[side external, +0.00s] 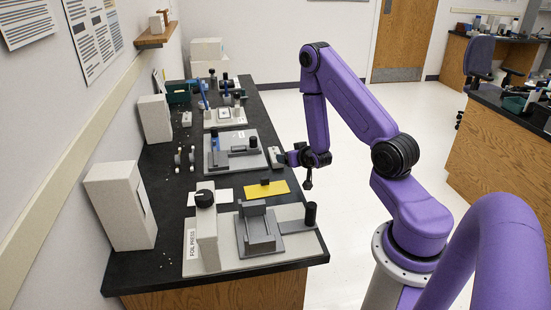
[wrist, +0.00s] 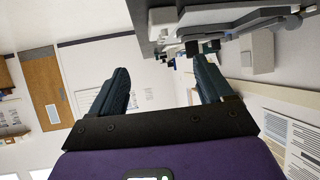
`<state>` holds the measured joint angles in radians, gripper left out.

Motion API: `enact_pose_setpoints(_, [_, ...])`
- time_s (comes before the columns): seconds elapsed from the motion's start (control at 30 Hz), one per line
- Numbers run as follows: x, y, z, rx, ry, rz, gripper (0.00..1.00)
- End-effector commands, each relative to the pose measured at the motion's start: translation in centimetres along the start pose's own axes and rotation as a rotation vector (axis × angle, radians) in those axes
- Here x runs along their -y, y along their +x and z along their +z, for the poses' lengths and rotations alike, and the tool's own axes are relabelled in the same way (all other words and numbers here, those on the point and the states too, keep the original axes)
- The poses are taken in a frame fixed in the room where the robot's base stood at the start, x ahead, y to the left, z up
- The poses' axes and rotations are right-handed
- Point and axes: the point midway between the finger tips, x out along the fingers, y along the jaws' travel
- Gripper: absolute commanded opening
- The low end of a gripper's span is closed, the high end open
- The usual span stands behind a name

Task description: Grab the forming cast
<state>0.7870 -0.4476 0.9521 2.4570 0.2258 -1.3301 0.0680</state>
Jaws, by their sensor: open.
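My gripper (side external: 284,158) is at the right edge of the black bench, with its jaws pointing left over it. In the wrist view my gripper (wrist: 158,62) has two dark fingers spread apart, with nothing held between them. I cannot tell for sure which piece is the forming cast. A small pale grey block (side external: 275,155) shows just left of the fingers; whether they touch it is unclear. A grey stepped piece (side external: 258,228) sits on the foil press base plate (side external: 290,250) at the front of the bench.
The foil press column (side external: 206,235) with a black knob stands at the front. A yellow sheet (side external: 266,190) and white sheets lie behind it. A grey fixture plate (side external: 235,165) is left of my gripper. White boxes (side external: 122,205) line the wall side. Floor right of the bench is clear.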

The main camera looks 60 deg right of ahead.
Motion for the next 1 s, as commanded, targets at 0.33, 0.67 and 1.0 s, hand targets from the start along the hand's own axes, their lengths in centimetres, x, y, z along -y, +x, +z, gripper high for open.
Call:
enact_pose_setpoints(0.33, [-0.1, 5.5, 0.0, -0.002, 0.001, 0.001, 0.80])
enact_pose_setpoints(0.67, [0.0, 8.7, 0.0, 0.000, -0.001, 0.000, 0.80])
enact_pose_setpoints(1.0, [0.2, 11.3, -0.6, -0.003, -0.001, 0.000, 0.80])
